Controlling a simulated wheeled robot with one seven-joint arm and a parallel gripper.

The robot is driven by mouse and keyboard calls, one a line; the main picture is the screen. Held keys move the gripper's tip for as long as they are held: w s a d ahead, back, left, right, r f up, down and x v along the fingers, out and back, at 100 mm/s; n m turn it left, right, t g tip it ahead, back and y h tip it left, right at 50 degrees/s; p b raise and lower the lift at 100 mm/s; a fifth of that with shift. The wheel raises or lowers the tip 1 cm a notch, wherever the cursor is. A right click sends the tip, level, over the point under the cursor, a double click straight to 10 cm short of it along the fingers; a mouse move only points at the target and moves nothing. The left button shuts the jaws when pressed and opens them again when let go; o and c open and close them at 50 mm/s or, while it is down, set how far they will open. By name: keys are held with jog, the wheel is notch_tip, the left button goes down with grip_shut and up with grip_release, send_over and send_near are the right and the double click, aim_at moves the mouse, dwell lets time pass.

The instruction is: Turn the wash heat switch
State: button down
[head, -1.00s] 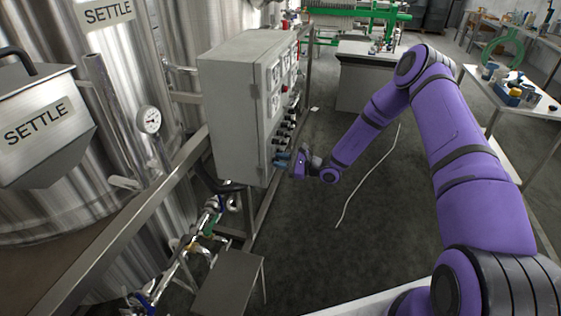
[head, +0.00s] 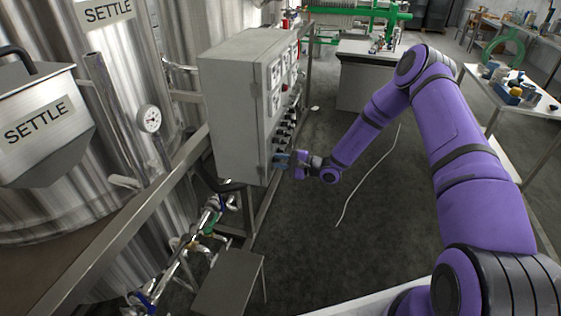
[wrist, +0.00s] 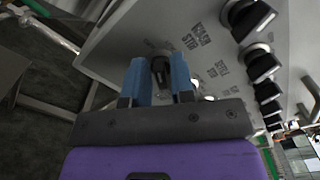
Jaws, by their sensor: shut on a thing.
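The grey control cabinet (head: 237,110) stands left of my arm, with a column of black switches on its narrow face. In the wrist view the panel (wrist: 140,30) is close and tilted. The blue fingers of my gripper (wrist: 161,84) stand on both sides of one dark switch knob (wrist: 160,66) and are shut on it. The fingertips hide part of the knob. Small labels are printed beside it, too blurred to read surely. In the head view my gripper (head: 283,160) is at the lower end of the switch column, touching the panel face.
More black knobs (wrist: 265,66) run along the panel to the right of the held one. Steel tanks (head: 130,150) and a metal rail stand left of the cabinet. A small grey table (head: 230,282) and pipes with valves are below. Open floor (head: 310,230) lies right of the cabinet.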

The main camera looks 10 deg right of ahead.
dwell(0.3)
jog(key=c, duration=1.2)
grip_release()
jog(key=shift+d, duration=0.15)
jog(key=v, duration=1)
jog(key=shift+s+d, duration=0.25)
